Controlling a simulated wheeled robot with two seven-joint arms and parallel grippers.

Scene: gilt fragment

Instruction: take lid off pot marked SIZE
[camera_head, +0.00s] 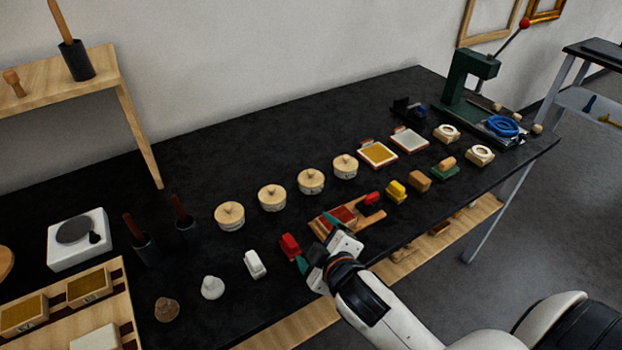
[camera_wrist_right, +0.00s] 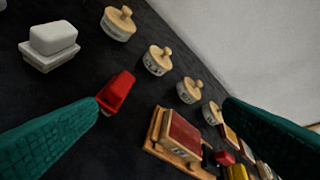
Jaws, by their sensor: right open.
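Several round pots with knobbed wooden lids stand in a row on the black bench in the head view: a leftmost pot (camera_head: 229,216), a second pot (camera_head: 272,198), a third pot (camera_head: 311,181) and a rightmost pot (camera_head: 345,166). All lids are on. Their labels are too small to read, so I cannot tell which is marked SIZE. The row also shows in the right wrist view, with the largest pot (camera_wrist_right: 118,24) at the top. My right gripper (camera_head: 315,241) is open and empty, in front of the row. My left gripper is out of view.
A red block (camera_head: 290,246) is close to one right finger; I cannot tell whether they touch. A wooden tray with a red pad (camera_head: 342,217) lies beside the gripper. A white block (camera_head: 255,264) is left. A green press (camera_head: 468,85) stands at the back right.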

